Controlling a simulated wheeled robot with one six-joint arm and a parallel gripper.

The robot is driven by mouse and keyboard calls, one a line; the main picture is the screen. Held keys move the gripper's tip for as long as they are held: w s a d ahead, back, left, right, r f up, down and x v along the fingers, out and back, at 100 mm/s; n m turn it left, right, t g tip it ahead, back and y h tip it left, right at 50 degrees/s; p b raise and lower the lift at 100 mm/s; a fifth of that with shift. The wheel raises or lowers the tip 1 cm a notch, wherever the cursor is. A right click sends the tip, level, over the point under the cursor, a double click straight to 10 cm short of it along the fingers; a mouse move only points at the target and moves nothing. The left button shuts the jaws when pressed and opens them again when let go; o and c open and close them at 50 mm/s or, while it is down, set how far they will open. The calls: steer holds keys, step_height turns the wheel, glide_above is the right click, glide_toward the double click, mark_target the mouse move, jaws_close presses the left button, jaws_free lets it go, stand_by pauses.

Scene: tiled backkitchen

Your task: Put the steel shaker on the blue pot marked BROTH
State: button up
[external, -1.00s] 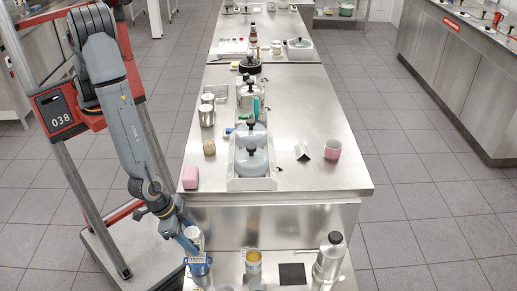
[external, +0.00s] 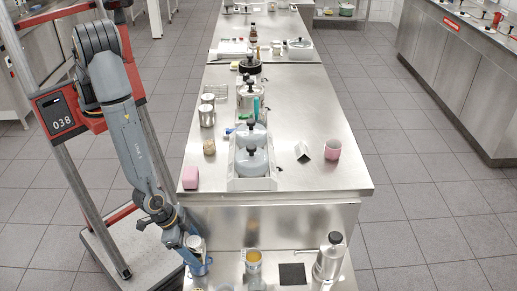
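The steel shaker (external: 195,243) is a small pale, metallic cylinder at the lower left of the external view. It is upright, right above the blue pot (external: 202,268) on the low steel counter. At this size I cannot tell whether the two touch, and the BROTH marking is not readable. My gripper (external: 188,246) reaches down from the left and appears shut on the shaker. Its fingertips are small and partly hidden.
On the low counter (external: 228,272) stand a yellow-filled container (external: 253,260), a black square (external: 292,274) and a steel flask with a black cap (external: 328,258). The higher steel table behind holds a pink block (external: 190,177), a pink cup (external: 333,149) and a white rack (external: 252,184).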

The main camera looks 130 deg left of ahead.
steer(key=shift+r, duration=0.1)
steer(key=shift+r, duration=0.3)
steer(key=s+d+r+m+t+h+p, duration=0.1)
steer(key=s+d+r+m+h, duration=0.15)
steer(key=r, duration=0.75)
steer(key=s+d+r+m+t+h+p, duration=0.1)
steer(key=s+d+r+m+h, duration=0.15)
steer(key=r, duration=0.75)
steer(key=s+a+r+m+g+y, duration=0.1)
steer(key=s+a, duration=0.3)
steer(key=s, duration=0.5)
steer(key=s+a+m+g, duration=0.3)
steer(key=s+a, duration=0.1)
steer(key=s, duration=0.5)
steer(key=shift+a+r+y, duration=0.35)
steer(key=shift+r+y, duration=0.05)
